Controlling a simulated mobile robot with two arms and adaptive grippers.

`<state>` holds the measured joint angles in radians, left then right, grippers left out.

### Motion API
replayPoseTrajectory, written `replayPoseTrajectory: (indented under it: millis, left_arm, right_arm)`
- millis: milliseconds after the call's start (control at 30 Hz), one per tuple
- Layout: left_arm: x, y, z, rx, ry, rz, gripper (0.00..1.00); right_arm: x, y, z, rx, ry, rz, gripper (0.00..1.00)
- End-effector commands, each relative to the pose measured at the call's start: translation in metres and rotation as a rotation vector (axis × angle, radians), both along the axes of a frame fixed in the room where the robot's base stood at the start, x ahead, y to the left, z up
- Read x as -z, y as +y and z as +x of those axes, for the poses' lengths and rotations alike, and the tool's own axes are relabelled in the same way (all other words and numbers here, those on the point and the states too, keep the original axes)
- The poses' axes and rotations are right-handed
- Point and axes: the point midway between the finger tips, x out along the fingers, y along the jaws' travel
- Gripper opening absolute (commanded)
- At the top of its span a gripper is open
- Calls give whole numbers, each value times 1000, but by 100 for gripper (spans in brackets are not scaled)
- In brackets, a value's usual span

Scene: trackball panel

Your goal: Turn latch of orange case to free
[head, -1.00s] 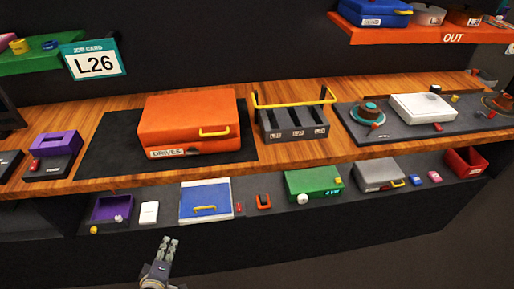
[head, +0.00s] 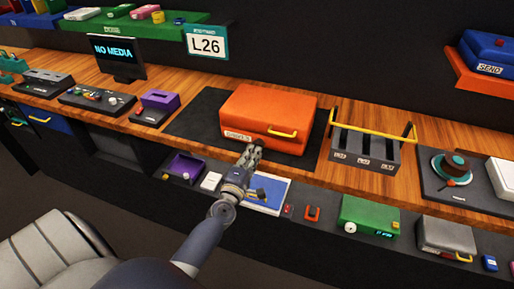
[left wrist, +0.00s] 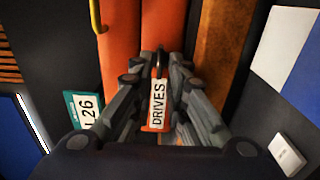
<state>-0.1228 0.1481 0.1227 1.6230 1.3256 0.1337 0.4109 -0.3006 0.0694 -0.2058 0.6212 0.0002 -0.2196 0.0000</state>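The orange case (head: 268,112) lies closed on a dark mat on the wooden bench, in the head view. Its front carries a yellow handle (head: 283,133) and a white DRIVES label (head: 237,135) at the left. My left gripper (head: 252,150) is just in front of the case, near the label. In the left wrist view the fingers (left wrist: 160,62) stand apart, with the DRIVES label (left wrist: 158,105) between them. A small dark upright part shows between the fingertips; I cannot tell whether it is the latch or whether they touch it. My right gripper is not in view.
A grey slotted rack (head: 366,147) with a yellow bar stands right of the case. An orange shelf (head: 478,82) is at the upper right.

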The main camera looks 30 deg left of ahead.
Motion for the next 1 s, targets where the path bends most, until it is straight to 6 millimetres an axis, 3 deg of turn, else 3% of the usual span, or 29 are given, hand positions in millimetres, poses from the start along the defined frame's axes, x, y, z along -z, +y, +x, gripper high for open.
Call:
replayPoseTrajectory:
  millis: [100, 300, 567, 667, 1000]
  left_arm:
    - [0, 4, 17, 0, -1, 1, 14]
    - [0, 7, 30, 0, 0, 1, 14]
    - [0, 8, 32, 0, 1, 1, 14]
    - [0, 8, 31, 0, 1, 1, 0]
    - [0, 8, 31, 0, 4, 12, 0]
  right_arm:
    - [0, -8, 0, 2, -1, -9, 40]
    - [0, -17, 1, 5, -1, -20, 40]
    - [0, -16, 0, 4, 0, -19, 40]
    - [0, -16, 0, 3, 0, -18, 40]
    - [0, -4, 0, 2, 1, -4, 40]
